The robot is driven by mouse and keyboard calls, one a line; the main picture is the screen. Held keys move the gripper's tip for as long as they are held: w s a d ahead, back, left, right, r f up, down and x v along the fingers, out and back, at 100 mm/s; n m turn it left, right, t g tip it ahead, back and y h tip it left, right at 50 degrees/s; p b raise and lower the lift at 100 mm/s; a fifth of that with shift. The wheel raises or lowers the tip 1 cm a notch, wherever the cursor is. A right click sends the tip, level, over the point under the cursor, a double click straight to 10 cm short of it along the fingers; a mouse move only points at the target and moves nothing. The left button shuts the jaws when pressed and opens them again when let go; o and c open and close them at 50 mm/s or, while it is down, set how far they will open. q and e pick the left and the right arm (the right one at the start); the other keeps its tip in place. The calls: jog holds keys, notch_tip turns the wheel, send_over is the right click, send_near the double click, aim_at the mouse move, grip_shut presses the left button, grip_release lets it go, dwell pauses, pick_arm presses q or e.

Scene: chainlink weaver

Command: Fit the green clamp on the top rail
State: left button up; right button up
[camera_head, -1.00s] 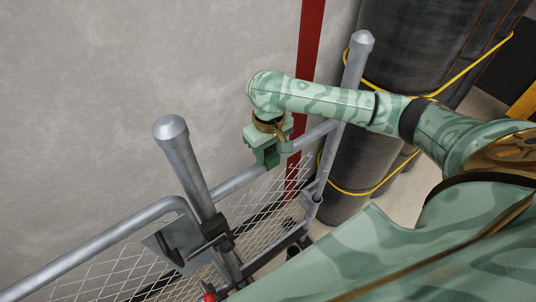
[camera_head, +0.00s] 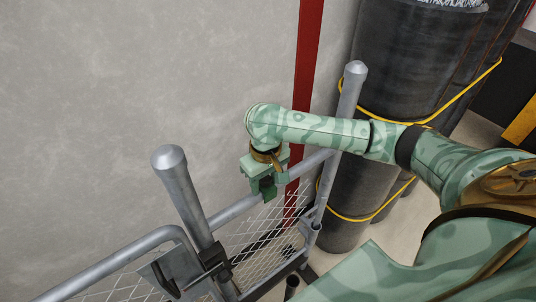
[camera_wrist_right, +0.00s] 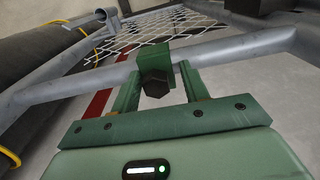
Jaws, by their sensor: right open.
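The green clamp (camera_wrist_right: 153,56) sits over the top rail (camera_wrist_right: 222,50) in the right wrist view, with a dark hex bolt (camera_wrist_right: 155,84) facing my gripper. In the head view the clamp (camera_head: 266,190) is a small dark green block at the rail (camera_head: 236,211), between two posts. My right gripper (camera_wrist_right: 159,74) is open, its two green fingers on either side of the clamp and bolt, with gaps visible beside the bolt. In the head view the right gripper (camera_head: 265,178) is at the rail, and the fingers partly hide the clamp. My left gripper is not in view.
A capped near post (camera_head: 180,185) and a far post (camera_head: 347,105) flank the rail, with wire mesh (camera_head: 262,235) below. Dark cylinders (camera_head: 405,60) with yellow straps stand behind the far post. A grey wall (camera_head: 130,70) with a red stripe (camera_head: 307,70) backs the rail.

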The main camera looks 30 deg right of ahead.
jog(key=r, duration=0.1)
jog(key=r+p, duration=0.1)
jog(key=r, duration=0.2)
jog(key=shift+w+d+p, duration=0.1)
jog(key=shift+w+p, duration=0.2)
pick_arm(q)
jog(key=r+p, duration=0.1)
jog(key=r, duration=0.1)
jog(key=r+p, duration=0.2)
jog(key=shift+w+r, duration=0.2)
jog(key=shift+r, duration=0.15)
pick_arm(e)
notch_tip(320, 180, up, 12)
jog(key=s, duration=0.1)
jog(key=shift+s+d, duration=0.2)
jog(key=shift+r, duration=0.1)
jog(key=shift+w, duration=0.1)
